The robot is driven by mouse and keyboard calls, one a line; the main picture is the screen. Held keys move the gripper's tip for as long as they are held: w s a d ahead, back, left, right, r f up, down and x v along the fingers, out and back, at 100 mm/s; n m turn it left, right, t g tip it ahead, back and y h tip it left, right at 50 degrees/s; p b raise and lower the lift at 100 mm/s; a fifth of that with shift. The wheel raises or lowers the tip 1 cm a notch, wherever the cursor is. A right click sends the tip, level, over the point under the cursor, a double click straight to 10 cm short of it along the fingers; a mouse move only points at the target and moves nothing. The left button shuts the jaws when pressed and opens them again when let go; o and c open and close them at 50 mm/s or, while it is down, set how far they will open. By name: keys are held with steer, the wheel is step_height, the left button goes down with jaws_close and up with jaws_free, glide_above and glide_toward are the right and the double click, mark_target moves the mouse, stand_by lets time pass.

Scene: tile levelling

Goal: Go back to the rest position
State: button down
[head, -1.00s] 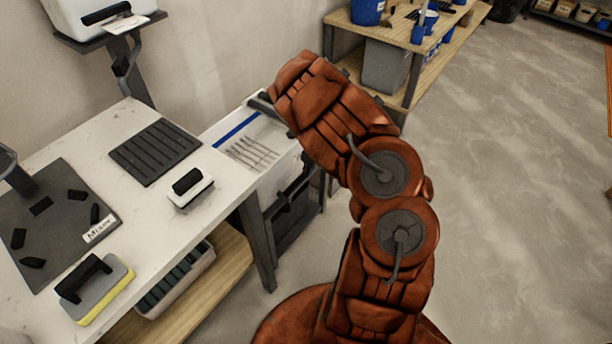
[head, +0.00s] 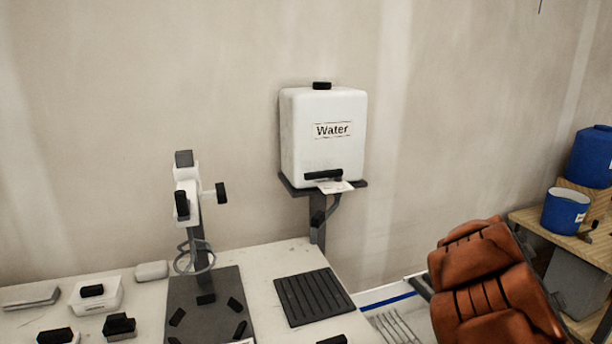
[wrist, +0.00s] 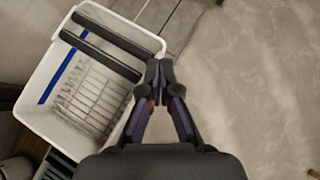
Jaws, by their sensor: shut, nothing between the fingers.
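In the wrist view my gripper (wrist: 159,72) points down with its fingertips together and nothing between them. It is just right of the white bin (wrist: 148,34), over or near its right edge. The bin has a blue stripe, dark bars across its top and a wire rack (wrist: 88,98) inside. In the head view my orange arm is at the lower right, and the gripper itself is out of that picture. Part of the same bin, with its blue stripe (head: 385,302), shows left of my arm.
The white worktable (head: 250,262) holds a black ribbed mat (head: 313,297), a dark board (head: 225,285) with several black pieces, and handled tools at left. A white water tank (head: 322,140) stands on a wall shelf. Blue buckets (head: 564,212) are at right. Open floor (wrist: 260,80) lies right of my gripper.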

steer(key=s+r+m+h+p, duration=0.1)
steer(key=s+r+m+h, duration=0.1)
steer(key=s+r+m, duration=0.3)
steer(key=s+r+m+h, duration=0.1)
steer(key=r+m, duration=0.2)
steer(key=r, duration=0.4)
steer(key=s+a+r+m+g+p, duration=0.2)
steer(key=s+a+r+m+g, duration=0.15)
steer(key=s+m, duration=0.45)
steer(key=s+a+f+m+g+y+p, duration=0.1)
steer(key=s+a+m+y, duration=0.3)
steer(key=s+a, duration=0.9)
steer(key=s+a+f+m+g+y+p, duration=0.2)
steer(key=s+a+m+g+y, duration=0.2)
steer(key=s+a+m, duration=0.4)
steer(key=s+a+y, duration=0.1)
steer(key=s+a, duration=0.5)
steer(key=a, duration=0.2)
steer(key=shift+s+a+f, duration=0.2)
steer(key=shift+a+f, duration=0.05)
steer(key=shift+f, duration=0.05)
